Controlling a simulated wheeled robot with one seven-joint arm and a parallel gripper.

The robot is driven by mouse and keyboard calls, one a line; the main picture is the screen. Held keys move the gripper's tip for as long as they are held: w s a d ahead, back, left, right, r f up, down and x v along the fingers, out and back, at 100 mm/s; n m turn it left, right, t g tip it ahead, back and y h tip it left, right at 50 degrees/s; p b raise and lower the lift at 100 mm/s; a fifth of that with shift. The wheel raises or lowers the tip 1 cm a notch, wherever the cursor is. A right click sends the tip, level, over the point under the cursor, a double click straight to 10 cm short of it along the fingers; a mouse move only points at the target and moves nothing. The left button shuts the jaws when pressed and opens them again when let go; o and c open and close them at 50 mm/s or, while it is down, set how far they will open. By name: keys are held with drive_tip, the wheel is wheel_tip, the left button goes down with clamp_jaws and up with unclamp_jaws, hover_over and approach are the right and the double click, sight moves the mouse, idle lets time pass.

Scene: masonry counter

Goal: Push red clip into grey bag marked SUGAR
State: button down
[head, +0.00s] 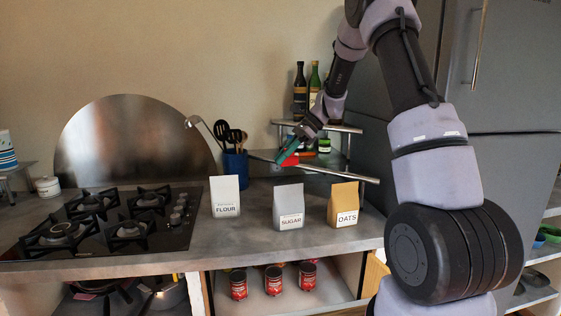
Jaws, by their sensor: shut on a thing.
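The grey bag marked SUGAR (289,206) stands upright on the counter, between a white bag marked FLOUR (225,196) and a tan bag marked OATS (343,204). My gripper (287,156) is above the grey bag and apart from it, reaching in from the upper right. It is shut on the red clip (291,160), which shows as a small red patch at the fingertips. The fingers hide part of the clip. The top edge of the grey bag is in clear view.
A blue crock of utensils (236,165) stands behind the bags. A metal-edged corner shelf (352,179) with bottles (300,90) is behind my gripper. A gas hob (105,220) fills the left counter. The counter in front of the bags is clear.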

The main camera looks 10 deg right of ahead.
drive_tip(key=shift+d, duration=0.1)
idle(0.3)
drive_tip(key=shift+f, duration=2.95)
drive_tip(key=shift+f, duration=1.55)
drive_tip(key=c, duration=0.7)
unclamp_jaws()
drive_tip(key=v, duration=1)
drive_tip(key=shift+d+r, duration=0.2)
drive_tip(key=shift+r, duration=0.1)
